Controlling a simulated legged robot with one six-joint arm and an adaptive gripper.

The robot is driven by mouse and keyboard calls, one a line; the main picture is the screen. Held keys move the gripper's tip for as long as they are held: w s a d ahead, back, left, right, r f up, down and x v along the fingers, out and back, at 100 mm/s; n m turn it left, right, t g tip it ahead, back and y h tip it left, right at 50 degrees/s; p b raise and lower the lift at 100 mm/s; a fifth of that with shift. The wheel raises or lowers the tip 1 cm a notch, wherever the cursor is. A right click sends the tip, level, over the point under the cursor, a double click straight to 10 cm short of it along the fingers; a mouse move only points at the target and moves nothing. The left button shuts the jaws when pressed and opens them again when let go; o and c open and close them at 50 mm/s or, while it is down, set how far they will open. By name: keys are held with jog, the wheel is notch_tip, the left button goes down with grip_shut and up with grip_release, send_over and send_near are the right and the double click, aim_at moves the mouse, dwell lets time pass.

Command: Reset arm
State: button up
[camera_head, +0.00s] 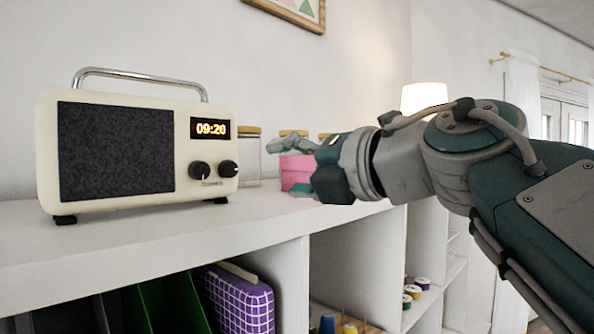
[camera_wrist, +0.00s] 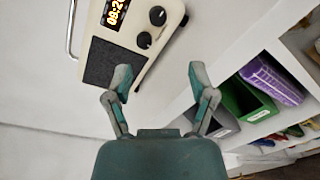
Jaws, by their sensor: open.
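My gripper (camera_head: 292,165) reaches in from the right in the head view, above the white cabinet top. In the wrist view my gripper (camera_wrist: 160,78) has its two fingers spread apart with nothing between them. A cream radio (camera_head: 135,150) with a dark speaker cloth, a lit clock and two knobs stands on the cabinet top (camera_head: 130,240), left of my gripper and apart from it. In the wrist view the radio (camera_wrist: 118,35) lies beyond the fingertips. Part of the gripper is hidden by the wrist in the head view.
A pink box (camera_head: 297,170) and lidded jars (camera_head: 249,160) stand behind my gripper. A lit lamp (camera_head: 424,96) is at the back. Below are shelves with a purple checked case (camera_head: 240,300), a green folder (camera_head: 172,303) and thread spools (camera_head: 412,291). The cabinet top before the radio is clear.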

jog(key=w+d+m+t+h, duration=0.35)
jog(key=d+m+t, duration=0.45)
jog(key=m, duration=0.4)
jog(key=d+f+m+g+h, duration=0.1)
jog(key=d+f+m+h, duration=0.95)
jog(key=f+m, duration=0.3)
jog(key=s+f+m+g, duration=0.3)
jog(key=s+f+g, duration=0.1)
jog(key=f, duration=0.5)
jog(key=s+f+m+g, duration=0.3)
jog(key=s+f, duration=0.3)
jog(key=f, duration=0.4)
jog(key=s+f+m+g+y, duration=0.1)
jog(key=s+f+m+g, duration=0.2)
jog(key=f, duration=0.7)
jog(key=shift+s+f+g, duration=0.15)
jog(key=shift+s+g, duration=1.05)
jog(key=shift+s, duration=0.05)
